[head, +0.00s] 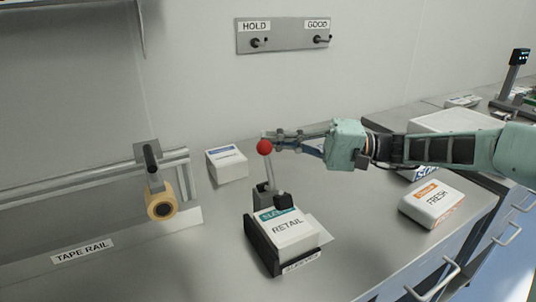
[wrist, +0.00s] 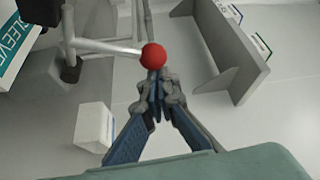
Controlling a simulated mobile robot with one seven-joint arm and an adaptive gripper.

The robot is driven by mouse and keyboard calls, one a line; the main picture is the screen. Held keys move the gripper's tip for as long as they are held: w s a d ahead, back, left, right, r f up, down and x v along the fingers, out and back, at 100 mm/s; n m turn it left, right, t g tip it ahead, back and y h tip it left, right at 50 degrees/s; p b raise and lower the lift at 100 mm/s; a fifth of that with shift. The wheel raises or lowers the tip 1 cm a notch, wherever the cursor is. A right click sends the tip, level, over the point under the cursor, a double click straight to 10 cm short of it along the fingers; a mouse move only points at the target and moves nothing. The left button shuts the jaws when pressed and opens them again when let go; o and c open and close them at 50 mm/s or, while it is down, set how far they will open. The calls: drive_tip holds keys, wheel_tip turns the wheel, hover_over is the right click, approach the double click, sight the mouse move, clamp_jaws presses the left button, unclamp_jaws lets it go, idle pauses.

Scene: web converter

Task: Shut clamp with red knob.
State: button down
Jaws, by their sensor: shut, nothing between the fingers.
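The clamp (head: 269,178) has a metal lever standing nearly upright with a red knob (head: 264,147) on top. Its dark base sits behind a white package labelled RETAIL (head: 288,235) in a black holder. My gripper (head: 272,137) is shut and empty, with its fingertips right at the knob, to its right and behind. In the wrist view the red knob (wrist: 153,56) lies just beyond the closed fingertips (wrist: 156,76). I cannot tell whether they touch. The lever (wrist: 108,46) runs left from the knob there.
A tape roll (head: 161,205) hangs on the tape rail at left. A small white box (head: 227,164) stands behind the clamp. A white FRESH package (head: 432,204) lies at right under my arm. A HOLD/GOOD panel (head: 283,35) is on the wall.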

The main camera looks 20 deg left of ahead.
drive_tip(key=shift+s+d+f+n+g+y+b, duration=0.1)
drive_tip(key=shift+s+d+n+g+y+b, duration=0.3)
drive_tip(key=shift+s+d+n+b, duration=0.45)
drive_tip(key=shift+s+d+f+n+g+y+b, duration=0.15)
drive_tip(key=shift+s+d+n+g+b, duration=0.35)
drive_tip(key=shift+d+n+b, duration=0.5)
drive_tip(key=shift+a, duration=0.15)
approach(267, 149)
drive_tip(key=v, duration=0.5)
drive_tip(key=shift+w+d+r, duration=0.1)
drive_tip(key=shift+d, duration=0.1)
